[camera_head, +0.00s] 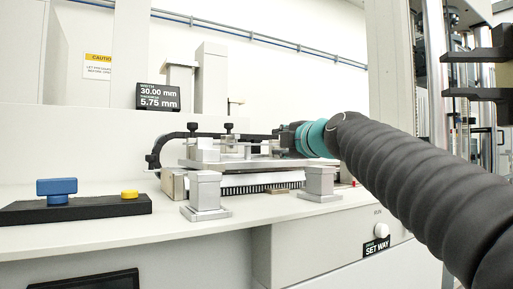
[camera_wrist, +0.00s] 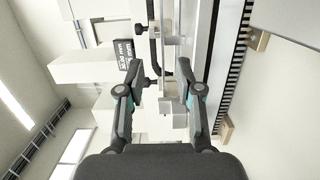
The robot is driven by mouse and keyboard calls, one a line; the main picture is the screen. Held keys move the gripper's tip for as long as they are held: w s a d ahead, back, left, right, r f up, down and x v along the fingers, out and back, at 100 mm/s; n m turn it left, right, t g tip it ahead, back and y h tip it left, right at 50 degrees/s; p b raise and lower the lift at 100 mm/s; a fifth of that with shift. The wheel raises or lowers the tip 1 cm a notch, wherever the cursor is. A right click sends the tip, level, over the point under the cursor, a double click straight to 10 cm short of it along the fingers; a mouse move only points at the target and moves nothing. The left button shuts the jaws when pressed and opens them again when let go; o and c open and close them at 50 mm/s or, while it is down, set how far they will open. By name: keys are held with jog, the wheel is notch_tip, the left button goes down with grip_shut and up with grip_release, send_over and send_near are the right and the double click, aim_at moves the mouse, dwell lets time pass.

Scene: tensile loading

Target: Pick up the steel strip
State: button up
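I cannot single out the steel strip with certainty. A flat grey metal plate (camera_head: 225,164) lies on the measuring fixture in the middle of the bench, and the strip may be on it or hidden behind the clamps. My gripper (camera_wrist: 159,68) is open in the wrist view, its two dark fingers spread apart at the fixture. Grey metal parts of the fixture (camera_wrist: 178,106) show between and beyond the fingers. In the head view the gripper reaches in from the right at the fixture's right end, its fingertips partly hidden. I see nothing clearly held.
Two grey metal posts (camera_head: 205,191) (camera_head: 320,181) stand in front of the fixture. A black curved frame with knobs (camera_head: 193,127) rises behind it. A display (camera_head: 158,97) stands at the back. A black base with blue and yellow knobs (camera_head: 75,207) lies left. A testing machine (camera_head: 480,75) stands right.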

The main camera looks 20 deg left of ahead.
aim_at(248, 144)
jog(key=p+x, duration=0.1)
jog(key=x, duration=0.3)
jog(key=p+x, duration=0.2)
jog(key=x, duration=0.2)
jog(key=shift+w+r+p, duration=0.15)
jog(key=shift+w+p, duration=0.15)
jog(key=shift+w, duration=0.2)
jog(key=p+x, duration=0.2)
jog(key=x, duration=0.1)
jog(key=p+x, duration=0.1)
jog(key=shift+a, duration=0.6)
jog(key=shift+w+a+f, duration=0.35)
jog(key=shift+w, duration=0.1)
grip_shut()
jog(key=shift+r, duration=0.1)
